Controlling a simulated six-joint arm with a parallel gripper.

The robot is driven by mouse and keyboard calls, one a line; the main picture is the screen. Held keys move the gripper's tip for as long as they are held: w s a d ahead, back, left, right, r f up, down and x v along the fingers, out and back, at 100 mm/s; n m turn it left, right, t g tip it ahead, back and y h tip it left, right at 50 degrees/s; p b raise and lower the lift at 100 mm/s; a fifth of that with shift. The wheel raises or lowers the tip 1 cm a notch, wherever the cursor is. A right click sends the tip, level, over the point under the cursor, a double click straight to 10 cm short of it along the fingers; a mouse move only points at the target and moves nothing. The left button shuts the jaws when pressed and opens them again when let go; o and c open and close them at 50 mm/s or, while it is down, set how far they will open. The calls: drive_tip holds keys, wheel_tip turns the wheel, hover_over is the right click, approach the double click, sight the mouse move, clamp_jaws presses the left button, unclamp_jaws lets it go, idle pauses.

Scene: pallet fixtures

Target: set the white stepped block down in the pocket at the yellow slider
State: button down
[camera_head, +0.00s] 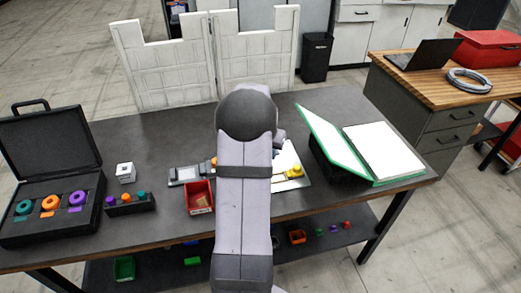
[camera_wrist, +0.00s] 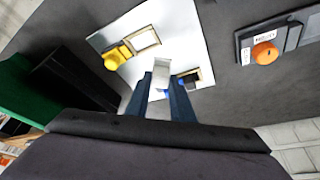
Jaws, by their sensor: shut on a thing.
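My gripper (camera_wrist: 162,82) shows in the wrist view with its two dark blue fingers shut on the white stepped block (camera_wrist: 161,68). The block appears over the white plate, but its height above it is hard to tell. The yellow slider (camera_wrist: 112,58) is on that plate, up and left of the block. Beside the slider is the pocket (camera_wrist: 145,39), a pale-framed rectangle that looks empty. In the head view the yellow slider (camera_head: 294,171) shows just right of my arm. My arm hides the gripper and block there.
The white plate (camera_wrist: 125,30) also carries a second framed fixture (camera_wrist: 192,77) with a blue part, close right of my fingers. A grey device with an orange knob (camera_wrist: 265,53) lies farther right. A red bin (camera_head: 199,197) and a green binder (camera_head: 325,140) flank my arm.

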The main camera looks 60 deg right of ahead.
drive_tip(key=s+m+g, duration=0.1)
drive_tip(key=m, duration=0.2)
drive_tip(key=s+m+g+y, duration=0.1)
drive_tip(key=m, duration=0.3)
drive_tip(key=s+r+m+g, duration=0.1)
drive_tip(key=m+g, duration=0.1)
drive_tip(key=m, duration=0.2)
drive_tip(key=shift+s+d, duration=0.1)
drive_tip(key=shift+s, duration=0.2)
drive_tip(key=shift+f, duration=0.15)
drive_tip(key=shift+f+b, duration=1.05)
drive_tip(key=shift+f, duration=1)
drive_tip(key=shift+f+b, duration=0.8)
drive_tip(key=shift+f, duration=0.05)
drive_tip(key=shift+f+b, duration=0.95)
drive_tip(key=shift+b, duration=0.5)
